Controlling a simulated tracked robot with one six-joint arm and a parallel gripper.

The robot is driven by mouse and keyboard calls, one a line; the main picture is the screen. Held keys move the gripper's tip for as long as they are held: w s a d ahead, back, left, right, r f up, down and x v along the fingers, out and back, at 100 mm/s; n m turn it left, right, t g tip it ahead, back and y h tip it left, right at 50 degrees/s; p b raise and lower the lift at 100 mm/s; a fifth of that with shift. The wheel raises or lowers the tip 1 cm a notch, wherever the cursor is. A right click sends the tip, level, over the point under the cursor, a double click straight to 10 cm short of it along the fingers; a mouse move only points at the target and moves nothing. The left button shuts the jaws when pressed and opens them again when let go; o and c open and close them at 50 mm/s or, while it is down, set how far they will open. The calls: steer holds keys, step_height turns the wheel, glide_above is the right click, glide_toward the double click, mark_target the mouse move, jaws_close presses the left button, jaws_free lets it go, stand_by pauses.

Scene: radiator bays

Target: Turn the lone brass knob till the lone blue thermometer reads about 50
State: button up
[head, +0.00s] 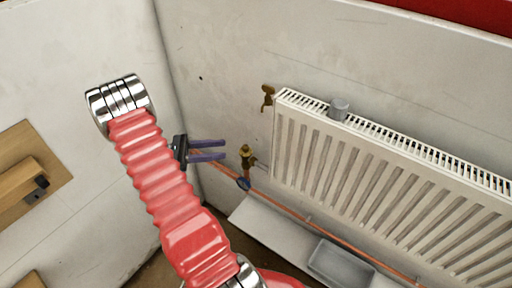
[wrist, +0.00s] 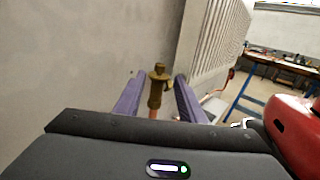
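The brass knob (head: 246,152) tops a brass valve on a copper pipe at the lower left corner of the white radiator. My gripper (head: 223,149) is open, its two purple fingers pointing at the knob with their tips a little short of it. In the wrist view the knob (wrist: 159,71) appears between the fingertips (wrist: 160,77), with a visible gap on both sides. A small round dark-blue thermometer (head: 243,184) is on the copper pipe below the valve. Its reading is too small to make out.
The radiator (head: 385,165) carries a grey cup-like object (head: 339,109) on top. A grey tray (head: 340,263) lies below. A wooden block (head: 30,180) is on the left wall.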

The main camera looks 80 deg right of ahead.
mark_target(245, 149)
steer(key=x, duration=1.3)
steer(key=shift+s, duration=0.35)
steer(key=shift+d, duration=0.1)
jaws_close()
